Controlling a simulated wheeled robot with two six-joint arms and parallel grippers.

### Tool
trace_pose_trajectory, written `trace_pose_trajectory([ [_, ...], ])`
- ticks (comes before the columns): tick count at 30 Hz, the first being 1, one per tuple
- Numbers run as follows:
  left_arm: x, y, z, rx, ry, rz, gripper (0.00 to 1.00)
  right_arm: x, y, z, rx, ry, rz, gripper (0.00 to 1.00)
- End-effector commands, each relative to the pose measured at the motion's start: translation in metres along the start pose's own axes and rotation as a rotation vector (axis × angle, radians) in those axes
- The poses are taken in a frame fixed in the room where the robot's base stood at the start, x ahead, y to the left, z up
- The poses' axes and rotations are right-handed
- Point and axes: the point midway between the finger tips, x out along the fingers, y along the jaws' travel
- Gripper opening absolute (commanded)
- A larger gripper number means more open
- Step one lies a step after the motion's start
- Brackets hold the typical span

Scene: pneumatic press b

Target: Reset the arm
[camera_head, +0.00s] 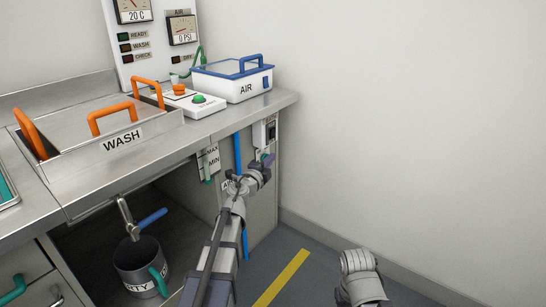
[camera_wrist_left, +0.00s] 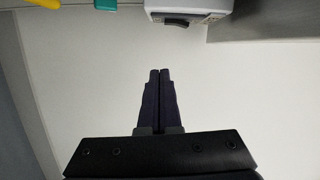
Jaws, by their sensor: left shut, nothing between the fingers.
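My left gripper (camera_head: 267,158) is at the end of the arm reaching up beside the right end of the bench. In the left wrist view its two dark fingers (camera_wrist_left: 160,75) lie together, shut and empty. A white switch box (camera_head: 265,131) with a dark switch is on the bench's end panel, just above the gripper. In the wrist view the switch box (camera_wrist_left: 188,8) is at the top edge, apart from the fingertips. My right gripper does not show; only a grey part of my own arm is at the bottom.
The WASH basin (camera_head: 122,142) with orange handles and the blue-handled AIR box (camera_head: 246,90) stand on the bench. A button panel (camera_head: 190,102) lies between them. Below, a grey bucket (camera_head: 135,262) stands under a blue-handled tap (camera_head: 150,219). The floor at right has a yellow stripe (camera_head: 283,278).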

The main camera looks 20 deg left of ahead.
Motion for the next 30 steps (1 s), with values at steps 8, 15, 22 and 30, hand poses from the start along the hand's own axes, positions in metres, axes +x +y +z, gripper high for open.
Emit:
trace_pose_trajectory([
  [8, 0.001, 0.0, 0.0, 0.0, 0.0, 0.0, 0.0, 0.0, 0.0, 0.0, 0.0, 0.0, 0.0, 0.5],
  [15, -0.005, -0.019, -0.008, -0.104, -0.099, -0.054, 0.0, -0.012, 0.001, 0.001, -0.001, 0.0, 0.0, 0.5],
  [22, -0.043, -0.012, -0.02, -0.453, -0.44, -0.045, 0.0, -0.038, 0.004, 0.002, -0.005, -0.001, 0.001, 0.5],
  [30, -0.138, 0.081, -0.083, -0.798, -0.845, 0.34, 0.0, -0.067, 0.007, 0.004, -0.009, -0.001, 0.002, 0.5],
])
